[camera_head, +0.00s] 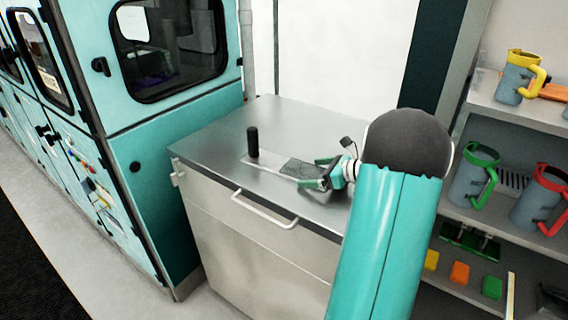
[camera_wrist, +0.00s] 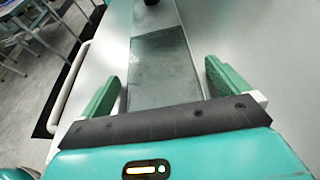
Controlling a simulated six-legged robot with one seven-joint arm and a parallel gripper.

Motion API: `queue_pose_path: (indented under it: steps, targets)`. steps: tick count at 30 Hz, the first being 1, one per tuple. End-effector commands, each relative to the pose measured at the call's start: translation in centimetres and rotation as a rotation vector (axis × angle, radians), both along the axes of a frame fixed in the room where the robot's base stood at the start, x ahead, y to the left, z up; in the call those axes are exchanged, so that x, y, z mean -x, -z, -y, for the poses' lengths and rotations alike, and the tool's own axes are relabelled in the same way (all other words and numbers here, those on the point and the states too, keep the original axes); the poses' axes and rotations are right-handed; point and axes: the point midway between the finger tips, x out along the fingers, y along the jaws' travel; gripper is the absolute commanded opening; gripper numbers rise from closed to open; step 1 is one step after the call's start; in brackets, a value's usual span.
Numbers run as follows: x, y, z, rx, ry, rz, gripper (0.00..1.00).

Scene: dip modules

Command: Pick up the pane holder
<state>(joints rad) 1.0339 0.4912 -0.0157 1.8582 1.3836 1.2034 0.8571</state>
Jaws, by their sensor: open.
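The pane holder (camera_head: 265,163) lies on the metal counter as a flat, light strip. A black upright handle (camera_head: 252,142) stands at its left end and a dark grey pane section (camera_head: 299,169) is at its right end. In the wrist view the dark pane section (camera_wrist: 160,62) runs away from me between the fingers, with the light strip (camera_wrist: 155,18) beyond it. My gripper (camera_head: 315,173) is open at the right end of the holder, with its green fingers on either side of the pane. It also shows in the wrist view (camera_wrist: 160,80). I cannot tell whether the fingers touch it.
The metal counter (camera_head: 222,140) has free room around the holder and a front drawer handle (camera_head: 264,211). A teal cabinet (camera_head: 185,125) stands at the left. Shelves at the right hold mugs with yellow (camera_head: 518,78), green (camera_head: 474,177) and red (camera_head: 541,198) handles, and small coloured blocks.

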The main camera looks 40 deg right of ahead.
Motion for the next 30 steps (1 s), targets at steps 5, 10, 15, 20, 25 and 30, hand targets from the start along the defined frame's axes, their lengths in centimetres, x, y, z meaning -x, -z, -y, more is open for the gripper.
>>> queue_pose_path:
  steps: [5, 10, 15, 20, 25, 30]
  targets:
    - [0.0, 0.0, 0.0, 0.0, 0.001, 0.0, 0.88]
    - [0.1, 0.0, 0.0, 0.001, 0.001, 0.0, 0.55]
    - [0.0, -0.1, 0.1, 0.001, 0.001, 0.001, 0.53]
    - [0.0, -0.7, 0.1, 0.003, -0.001, 0.002, 0.53]
    - [0.0, -3.5, 0.0, 0.005, 0.0, 0.004, 0.53]
    - [0.0, -7.1, 0.0, 0.006, -0.001, 0.005, 0.53]
